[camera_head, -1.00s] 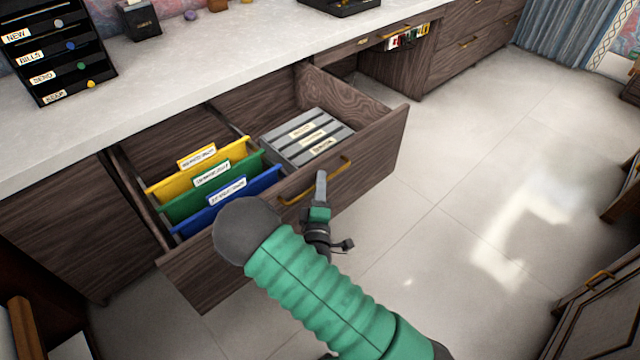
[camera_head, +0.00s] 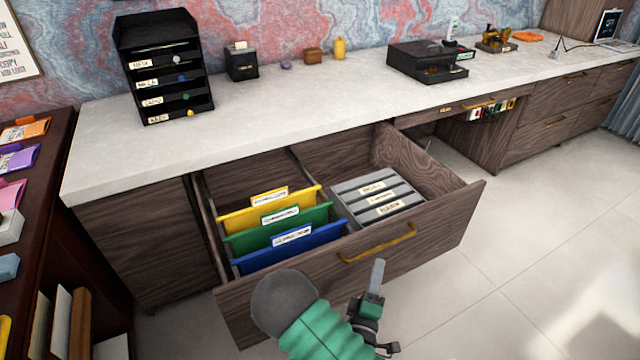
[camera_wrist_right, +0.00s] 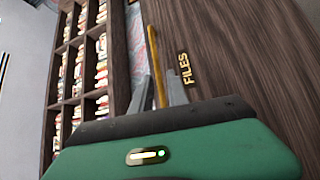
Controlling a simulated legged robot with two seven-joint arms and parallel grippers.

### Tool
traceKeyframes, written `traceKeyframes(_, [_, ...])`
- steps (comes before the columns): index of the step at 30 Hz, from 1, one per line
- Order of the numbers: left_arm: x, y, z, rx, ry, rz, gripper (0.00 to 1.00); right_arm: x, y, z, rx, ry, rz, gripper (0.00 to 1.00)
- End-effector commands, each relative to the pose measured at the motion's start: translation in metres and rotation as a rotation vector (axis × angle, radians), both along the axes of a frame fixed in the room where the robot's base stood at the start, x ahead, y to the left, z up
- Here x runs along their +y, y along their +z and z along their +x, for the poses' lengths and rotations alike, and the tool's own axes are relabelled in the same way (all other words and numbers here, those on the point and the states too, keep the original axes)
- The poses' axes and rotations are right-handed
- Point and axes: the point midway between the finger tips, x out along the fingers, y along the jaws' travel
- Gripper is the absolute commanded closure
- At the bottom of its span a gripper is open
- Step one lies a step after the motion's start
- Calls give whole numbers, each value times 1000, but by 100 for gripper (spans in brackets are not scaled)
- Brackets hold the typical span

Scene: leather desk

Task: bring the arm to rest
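My right arm, with a green ribbed sleeve, comes in from the bottom of the head view. My right gripper (camera_head: 376,276) is just in front of the open drawer, its fingertips a little below the gold handle (camera_head: 378,246). In the right wrist view its two grey fingers (camera_wrist_right: 160,88) stand apart, and the handle (camera_wrist_right: 154,55) shows in line with the gap between them. They do not look closed on it. The drawer front (camera_wrist_right: 235,50) carries a FILES label. My left gripper is not in view.
The open drawer (camera_head: 440,226) holds yellow, green and blue hanging folders (camera_head: 278,222) and a grey labelled tray unit (camera_head: 376,193). The pale countertop (camera_head: 300,110) is behind it. A dark shelf (camera_head: 40,210) stands at the left. The floor at right is clear.

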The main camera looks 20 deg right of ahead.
Motion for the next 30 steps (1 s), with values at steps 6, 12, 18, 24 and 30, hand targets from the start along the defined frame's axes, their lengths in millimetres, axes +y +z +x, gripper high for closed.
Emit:
traceKeyframes(6, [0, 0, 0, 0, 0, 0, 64, 3, -35, 16, 33, -24, 440, 80])
traceKeyframes(12, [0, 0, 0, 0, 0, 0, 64, 83, -65, 17, 212, -51, 1214, 80])
traceKeyframes(18, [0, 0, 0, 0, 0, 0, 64, 135, -39, -33, 451, -142, 1522, 80])
traceKeyframes(24, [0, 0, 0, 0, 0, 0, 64, 134, -7, -99, 619, -308, 1559, 80])
traceKeyframes(30, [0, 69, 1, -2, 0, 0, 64, 130, 63, -113, 649, -353, 1548, 80])
